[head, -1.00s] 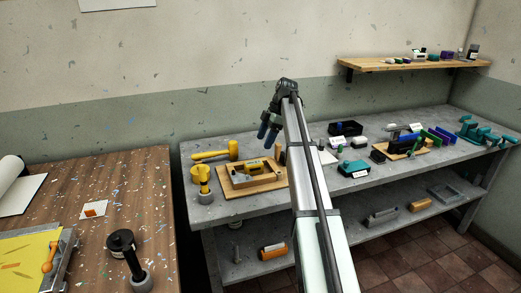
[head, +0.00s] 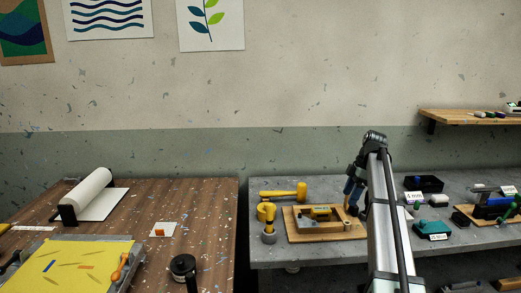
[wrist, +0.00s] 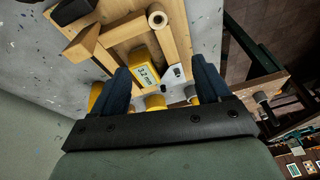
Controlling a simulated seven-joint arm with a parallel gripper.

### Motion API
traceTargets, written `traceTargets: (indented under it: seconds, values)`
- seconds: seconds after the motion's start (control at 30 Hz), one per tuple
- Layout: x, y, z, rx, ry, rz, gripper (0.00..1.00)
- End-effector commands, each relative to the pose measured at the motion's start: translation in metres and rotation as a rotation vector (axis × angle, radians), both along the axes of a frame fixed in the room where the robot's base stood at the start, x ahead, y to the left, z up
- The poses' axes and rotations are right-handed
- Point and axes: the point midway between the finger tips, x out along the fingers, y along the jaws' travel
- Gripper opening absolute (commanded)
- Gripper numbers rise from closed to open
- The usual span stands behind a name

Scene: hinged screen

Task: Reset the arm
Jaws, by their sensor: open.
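My gripper (head: 352,188) hangs over the grey bench in the head view, in front of the right end of a wooden board. Its two dark blue fingers are apart with nothing held between them. In the wrist view my gripper (wrist: 161,72) points down toward a wooden fixture (wrist: 178,28). A yellow gauge (wrist: 145,66) with a "3.2 mm" display shows between and beyond the fingers. The hinged screen (head: 75,265), a yellow sheet in a grey frame with an orange knob (head: 121,268), lies at lower left, cut off by the picture edge.
The wooden board (head: 335,234) carries the yellow-and-grey fixture. A yellow mallet (head: 283,191) and a yellow-handled tool (head: 267,217) are left of it. A black box (head: 425,184) and a teal block (head: 433,230) stand right. A paper roll (head: 88,190) is on the wooden table (head: 205,200).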

Motion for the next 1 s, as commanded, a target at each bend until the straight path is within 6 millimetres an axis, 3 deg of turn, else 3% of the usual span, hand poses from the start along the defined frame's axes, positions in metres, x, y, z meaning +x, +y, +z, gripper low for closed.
traceTargets:
  seconds: [0.03, 0.1, 0.3, 0.43, 0.53, 0.67, 1.0]
  values:
    - [-0.032, -0.006, -0.02, -0.04, 0.035, -0.058, 0.76]
    - [-0.067, -0.02, -0.044, -0.111, 0.089, -0.153, 0.76]
    - [-0.16, -0.054, -0.096, -0.308, 0.216, -0.407, 0.76]
    - [-0.21, -0.065, -0.127, -0.418, 0.278, -0.543, 0.76]
    - [-0.226, -0.064, -0.152, -0.465, 0.307, -0.608, 0.76]
    - [-0.232, -0.054, -0.185, -0.484, 0.329, -0.652, 0.76]
    - [-0.247, -0.006, -0.285, -0.487, 0.382, -0.735, 0.76]
